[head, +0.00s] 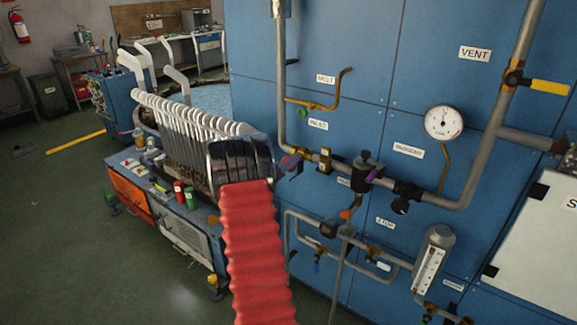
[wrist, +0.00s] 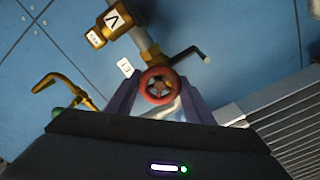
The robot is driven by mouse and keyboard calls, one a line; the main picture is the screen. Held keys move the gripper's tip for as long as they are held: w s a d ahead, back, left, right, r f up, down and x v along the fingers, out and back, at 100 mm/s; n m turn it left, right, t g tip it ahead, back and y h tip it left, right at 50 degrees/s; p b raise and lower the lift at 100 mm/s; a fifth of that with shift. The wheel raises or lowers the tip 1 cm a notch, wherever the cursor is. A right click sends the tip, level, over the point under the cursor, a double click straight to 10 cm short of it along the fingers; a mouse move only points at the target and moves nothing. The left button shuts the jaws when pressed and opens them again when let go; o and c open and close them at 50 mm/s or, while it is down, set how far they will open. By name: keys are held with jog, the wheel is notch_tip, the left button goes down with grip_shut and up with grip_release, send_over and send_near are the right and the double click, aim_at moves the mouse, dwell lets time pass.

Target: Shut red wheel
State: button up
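The red wheel (wrist: 159,86) is a small round handwheel with spokes, seen nearly face-on in the wrist view. It sits on a brass valve below a pale pipe. My gripper (wrist: 159,78) has its two purple fingers spread, one on each side of the wheel. The gaps to the rim look small; I cannot tell whether the fingers touch it. In the head view my gripper (head: 291,165) is at the blue wall panel, at the end of my red-sleeved arm. I cannot make out the red wheel there.
The blue panel carries pipes, a round pressure gauge (head: 444,122), a yellow lever (head: 550,87) and a flow tube (head: 430,262). In the wrist view a bent brass pipe (wrist: 50,90) is at left and a grey ribbed part (wrist: 285,125) at right. A workbench (head: 165,205) stands left of my arm.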

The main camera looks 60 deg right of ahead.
jog(key=c, duration=0.5)
jog(key=shift+o, duration=0.2)
